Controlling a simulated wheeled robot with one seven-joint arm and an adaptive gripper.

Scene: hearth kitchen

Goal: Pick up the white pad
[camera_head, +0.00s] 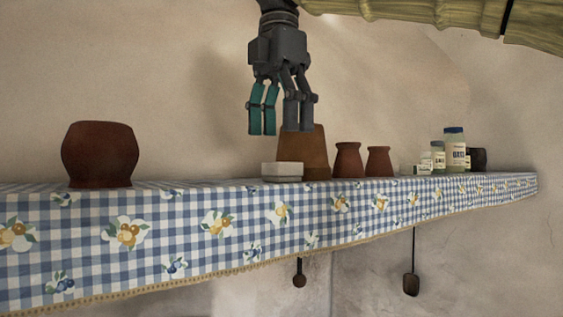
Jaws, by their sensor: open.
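The white pad (282,172) is a small, low, pale block. It lies near the front edge of the cloth-covered mantel shelf, in front of a tall brown pot. My gripper (281,133) hangs above it with its fingers pointing down. The fingers are open, with teal pads showing on the left finger and grey on the right. The gripper is empty, and a gap shows between the fingertips and the pad.
The brown pot (304,150) stands right behind the pad, close to my fingers. Two small reddish pots (347,160) and several jars (455,150) stand to the right. A large dark red pot (99,155) stands at the left. The checked shelf cloth (210,187) is clear between it and the pad.

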